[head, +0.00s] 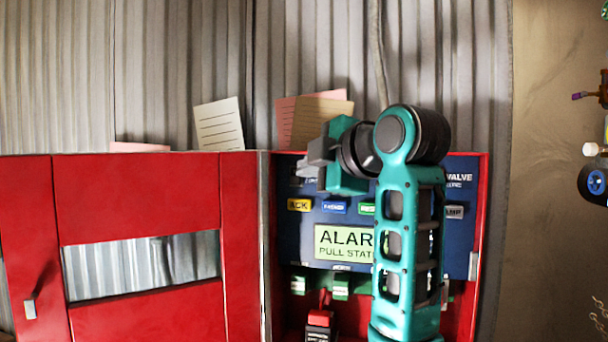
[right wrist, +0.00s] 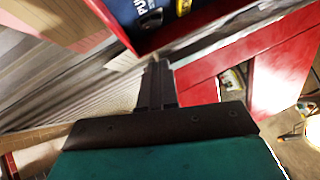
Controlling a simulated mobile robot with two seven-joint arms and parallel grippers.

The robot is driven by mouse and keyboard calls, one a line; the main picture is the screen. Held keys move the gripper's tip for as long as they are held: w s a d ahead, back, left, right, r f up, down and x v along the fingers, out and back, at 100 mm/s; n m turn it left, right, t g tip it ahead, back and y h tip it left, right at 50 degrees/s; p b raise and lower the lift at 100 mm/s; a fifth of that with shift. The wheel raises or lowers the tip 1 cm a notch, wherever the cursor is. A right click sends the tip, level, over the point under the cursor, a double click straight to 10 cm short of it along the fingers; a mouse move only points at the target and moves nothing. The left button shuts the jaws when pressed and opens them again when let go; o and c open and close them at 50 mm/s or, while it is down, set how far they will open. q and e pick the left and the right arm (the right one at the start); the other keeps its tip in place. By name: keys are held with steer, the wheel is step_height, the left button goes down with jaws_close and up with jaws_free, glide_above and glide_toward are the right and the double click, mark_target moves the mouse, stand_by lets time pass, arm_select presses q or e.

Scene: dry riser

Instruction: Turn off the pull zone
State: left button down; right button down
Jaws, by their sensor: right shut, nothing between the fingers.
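An open red cabinet (head: 484,200) holds a blue panel (head: 300,230) with a pale plate (head: 330,240) reading "ALAR… PULL STATI…". Above the plate sits a row of coloured labels: yellow (head: 299,205), blue (head: 334,208), green (head: 367,209) and grey (head: 453,212). I cannot tell which control is the pull zone; my arm hides part of the panel. My right gripper (head: 312,158) is at the panel's upper left, near the cabinet's top edge. In the right wrist view its fingers (right wrist: 158,78) are shut and empty, below a blue face with lettering (right wrist: 150,12). My left gripper is out of view.
The cabinet's red door (head: 140,200), with a window, is swung open to the left. Below the plate are small green-labelled parts (head: 341,287) and a black-and-red device (head: 320,320). Paper notes (head: 219,124) stand above, against corrugated metal (head: 180,60).

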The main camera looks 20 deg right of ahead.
mark_target(293, 180)
steer(key=w, duration=0.2)
steer(key=w+d+f, duration=0.1)
steer(key=w, duration=0.2)
steer(key=w+f+p, duration=0.1)
steer(key=w, duration=0.1)
steer(key=shift+w+d+f, duration=0.1)
steer(key=shift+w+d, duration=0.05)
